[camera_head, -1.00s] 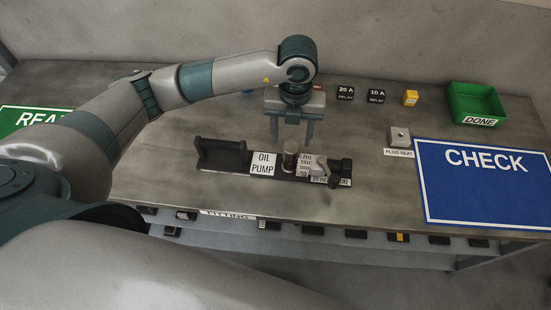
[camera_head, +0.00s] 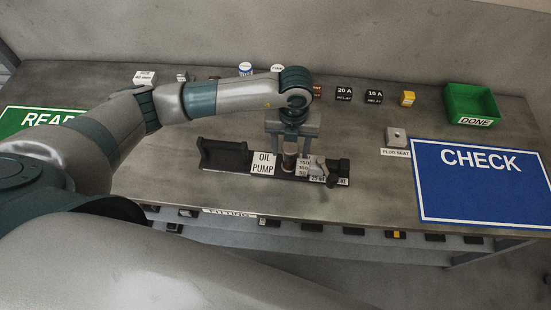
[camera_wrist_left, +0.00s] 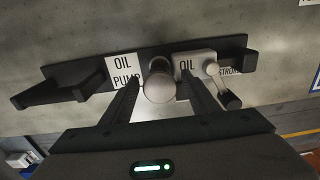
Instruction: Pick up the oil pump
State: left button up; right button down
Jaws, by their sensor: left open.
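The oil pump is the small upright cylinder (camera_head: 290,157) with a pale rounded top, standing on a dark holder (camera_head: 222,152) beside a white "OIL PUMP" label (camera_head: 263,163). In the left wrist view the cylinder (camera_wrist_left: 159,84) shows end-on, between the fingers. My left gripper (camera_head: 290,150) is open, its fingers down on either side of the cylinder; I see no clear contact. The left wrist view also shows the open left gripper (camera_wrist_left: 161,90). A grey lever-like part (camera_wrist_left: 212,70) is just right of the right finger. My right gripper is not in view.
A blue CHECK mat (camera_head: 480,185) lies at the right, and a green DONE bin (camera_head: 472,103) stands behind it. Relay blocks (camera_head: 344,94) and a plug seat (camera_head: 396,137) sit nearby. A green mat (camera_head: 30,120) is at the left. The tabletop before the holder is clear.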

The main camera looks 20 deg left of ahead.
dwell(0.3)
pick_arm(q)
grip_shut()
jog(key=shift+w, duration=0.1)
jog(key=shift+r, duration=0.15)
jog(key=shift+r+b, duration=0.85)
jog(key=shift+r, duration=0.35)
jog(key=s+d+r+b, duration=0.3)
jog(key=d+r, duration=0.5)
jog(key=d, duration=0.3)
jog(key=shift+d+r+b, duration=0.15)
jog(key=shift+r+b, duration=0.05)
jog(key=shift+b, duration=0.65)
